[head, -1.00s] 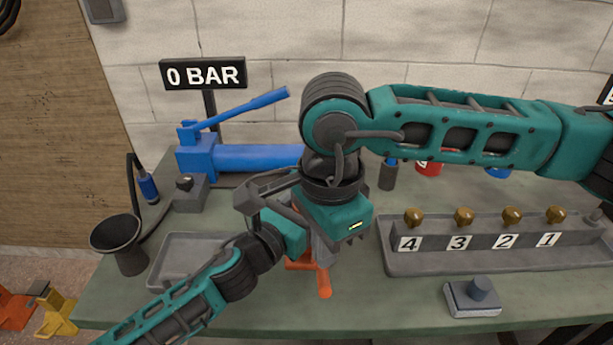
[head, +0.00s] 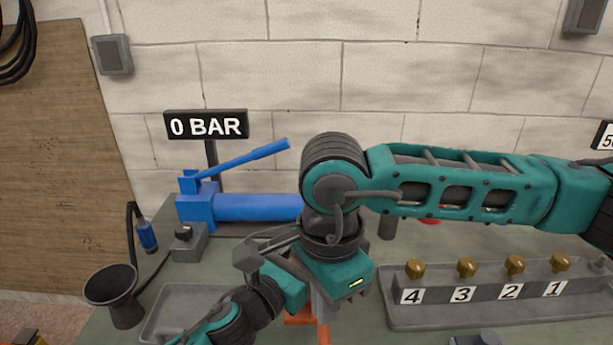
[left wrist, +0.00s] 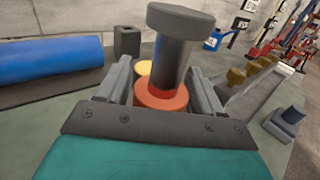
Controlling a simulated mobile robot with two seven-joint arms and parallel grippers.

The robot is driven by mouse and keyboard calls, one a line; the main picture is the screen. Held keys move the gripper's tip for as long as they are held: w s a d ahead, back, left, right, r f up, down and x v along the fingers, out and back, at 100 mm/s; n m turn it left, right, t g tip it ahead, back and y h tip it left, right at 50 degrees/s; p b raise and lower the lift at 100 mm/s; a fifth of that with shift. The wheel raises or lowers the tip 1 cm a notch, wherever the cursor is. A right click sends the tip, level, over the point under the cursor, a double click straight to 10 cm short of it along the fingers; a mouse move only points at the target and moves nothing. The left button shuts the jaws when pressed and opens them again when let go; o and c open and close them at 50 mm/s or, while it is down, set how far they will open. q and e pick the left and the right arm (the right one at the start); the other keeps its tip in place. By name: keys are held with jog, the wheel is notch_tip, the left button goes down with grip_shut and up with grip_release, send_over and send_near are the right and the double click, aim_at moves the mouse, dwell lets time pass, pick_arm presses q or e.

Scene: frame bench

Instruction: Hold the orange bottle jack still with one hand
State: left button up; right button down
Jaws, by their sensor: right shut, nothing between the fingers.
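The orange bottle jack shows in the left wrist view as an orange collar (left wrist: 160,96) under a grey ram with a wide round cap. My left gripper (left wrist: 162,84) has one finger on each side of it; I cannot tell whether the fingers press on it. In the head view only orange parts of the jack (head: 323,334) show at the bottom edge, and my arms hide the rest. My right gripper (head: 325,303) is shut and empty, pointing down in front of the jack in the picture. It hides much of the left gripper there.
A blue hand pump (head: 255,207) stands behind, beside a "0 BAR" sign (head: 206,125). A black funnel cup (head: 115,295) and a grey tray (head: 180,305) are at left. A manifold (head: 485,290) with brass knobs numbered 4 to 1 stands at right.

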pick_arm(q)
jog(key=o, duration=0.3)
jog(key=shift+o, duration=0.2)
